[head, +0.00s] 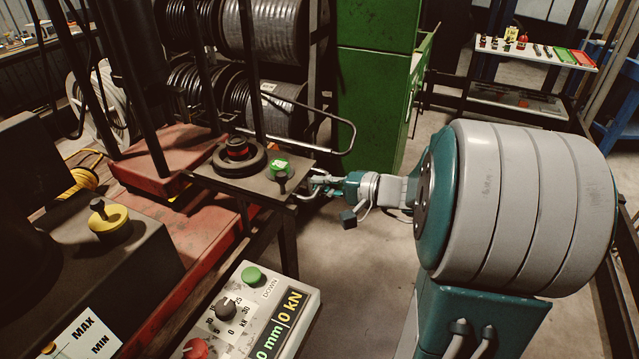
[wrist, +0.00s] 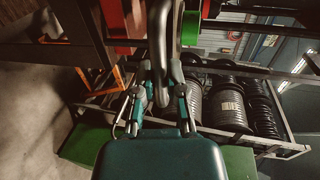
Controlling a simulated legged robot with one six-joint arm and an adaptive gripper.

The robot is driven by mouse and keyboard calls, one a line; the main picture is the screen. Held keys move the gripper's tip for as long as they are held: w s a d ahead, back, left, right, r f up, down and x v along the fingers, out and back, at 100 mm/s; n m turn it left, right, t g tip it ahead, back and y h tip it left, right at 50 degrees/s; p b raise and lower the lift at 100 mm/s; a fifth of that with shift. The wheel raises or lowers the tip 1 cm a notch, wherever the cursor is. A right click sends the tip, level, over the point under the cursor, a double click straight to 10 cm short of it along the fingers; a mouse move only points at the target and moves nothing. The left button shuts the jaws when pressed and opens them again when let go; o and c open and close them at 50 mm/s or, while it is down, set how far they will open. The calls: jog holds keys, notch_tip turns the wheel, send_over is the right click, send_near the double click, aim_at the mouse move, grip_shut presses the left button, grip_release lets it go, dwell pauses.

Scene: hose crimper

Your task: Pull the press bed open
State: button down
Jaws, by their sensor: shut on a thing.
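The press bed (head: 215,183) is a dark flat plate at the left-centre of the head view. It carries a round black die (head: 239,158) with a red ring and a small green-topped piece (head: 279,167). A bent dark bar handle (head: 345,133) loops out past its right side. My gripper (head: 318,182) is at the bed's right edge, reaching in from the right. In the wrist view my gripper (wrist: 160,100) has its fingers on both sides of the dark curved handle bar (wrist: 163,85) and is shut on it. The exact contact is small in the head view.
A control box (head: 245,310) with a green button and dial stands in front. Hose reels (head: 270,30) and a green cabinet (head: 375,80) stand behind. The floor (head: 345,260) right of the bed is clear.

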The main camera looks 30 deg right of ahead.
jog(key=shift+s+a+f, duration=0.1)
jog(key=shift+a+f, duration=0.1)
jog(key=c, duration=0.7)
grip_release()
jog(key=shift+a, duration=0.1)
jog(key=shift+r, duration=0.1)
jog(key=shift+s+d, duration=0.15)
jog(key=shift+d, duration=0.1)
jog(key=v, duration=1.1)
jog(key=shift+s, duration=0.2)
